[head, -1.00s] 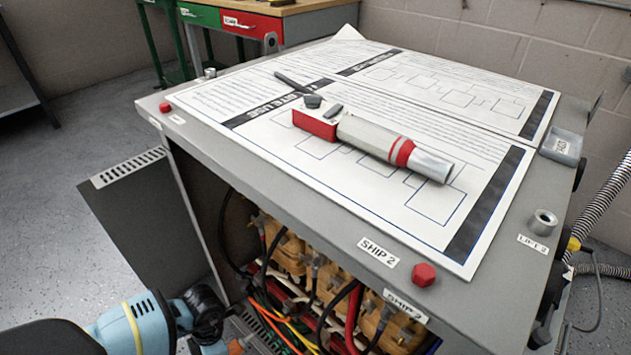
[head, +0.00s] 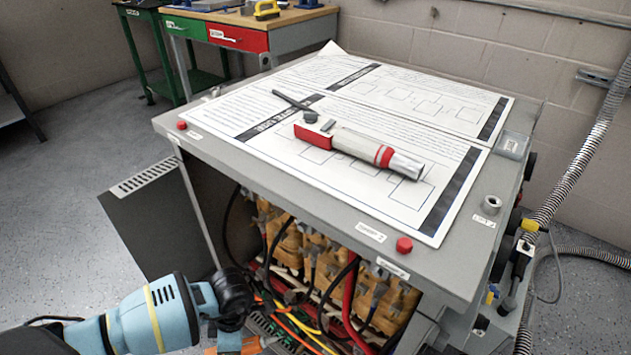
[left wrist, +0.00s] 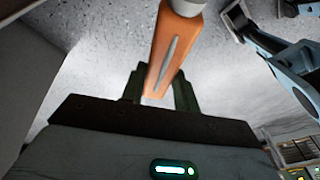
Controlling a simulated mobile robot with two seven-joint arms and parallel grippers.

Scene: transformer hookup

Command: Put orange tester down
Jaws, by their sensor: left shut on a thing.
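My left gripper (left wrist: 158,88) is shut on the orange tester (left wrist: 172,50) in the left wrist view. The tester has an orange body with a grey strip, and a pale grey end at the top of that view. In the head view a bit of orange (head: 250,346) shows beside my blue left arm at the bottom edge, low in front of the open cabinet. The gripper's fingers are mostly hidden there.
A grey cabinet (head: 345,222) with wiring inside its open front stands ahead. On its top, a red and grey tool (head: 362,148) and a black-handled tool (head: 296,102) lie on printed sheets. A workbench (head: 262,24) with green and red drawers stands behind.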

